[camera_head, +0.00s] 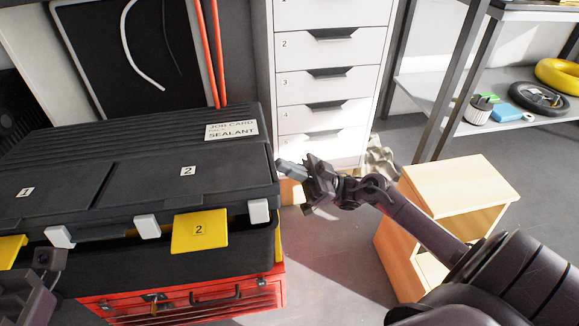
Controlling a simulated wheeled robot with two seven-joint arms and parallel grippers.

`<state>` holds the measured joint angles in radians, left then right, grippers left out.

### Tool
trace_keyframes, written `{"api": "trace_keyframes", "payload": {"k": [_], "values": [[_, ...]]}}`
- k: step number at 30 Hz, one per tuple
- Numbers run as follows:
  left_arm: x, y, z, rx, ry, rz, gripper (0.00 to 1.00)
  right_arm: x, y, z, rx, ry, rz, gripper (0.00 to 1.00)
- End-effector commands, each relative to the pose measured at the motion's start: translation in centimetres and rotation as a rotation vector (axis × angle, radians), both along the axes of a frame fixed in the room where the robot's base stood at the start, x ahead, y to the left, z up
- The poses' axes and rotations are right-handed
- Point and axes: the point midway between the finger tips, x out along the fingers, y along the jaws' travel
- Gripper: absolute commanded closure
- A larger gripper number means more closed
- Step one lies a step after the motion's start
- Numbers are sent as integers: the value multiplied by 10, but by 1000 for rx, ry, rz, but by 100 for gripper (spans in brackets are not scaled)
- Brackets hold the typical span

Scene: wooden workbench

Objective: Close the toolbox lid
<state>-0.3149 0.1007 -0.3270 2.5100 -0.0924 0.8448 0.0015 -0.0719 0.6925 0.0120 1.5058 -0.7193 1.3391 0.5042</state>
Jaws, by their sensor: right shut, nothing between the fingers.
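The black toolbox (170,270) stands at the left of the head view. Its ribbed black lid (150,165) lies over the body, with a dark gap along the front edge, so it looks not fully flush. White latches and a yellow flap marked 2 (200,231) hang at the front. My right gripper (284,168) is shut and empty, just beside the lid's right edge; I cannot tell if it touches. My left gripper (42,262) shows only partly at the lower left corner, in front of the toolbox, its jaws unclear.
A red tool chest (240,292) is under the toolbox. A white drawer cabinet (333,60) stands behind. A light wooden stand (455,185) is to the right, near my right arm. A metal shelf (425,86) holds several items at the far right. Grey floor (320,260) is clear between.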

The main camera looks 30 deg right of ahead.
Motion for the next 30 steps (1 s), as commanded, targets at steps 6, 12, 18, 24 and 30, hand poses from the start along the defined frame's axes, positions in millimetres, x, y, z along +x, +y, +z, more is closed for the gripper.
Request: {"api": "trace_keyframes", "payload": {"k": [6,12,18,24,30], "values": [[0,0,0,-1,0,0,64,-1,6,0,0,5,13,100],[0,0,0,-1,0,0,64,-1,6,0,0,6,14,100],[0,0,0,0,-1,0,64,-1,6,0,0,7,14,100],[-1,0,0,-1,-6,-1,64,-5,-8,-13,-2,10,10,100],[-1,0,-3,1,-13,0,64,-15,-37,-35,0,6,4,100]]}}
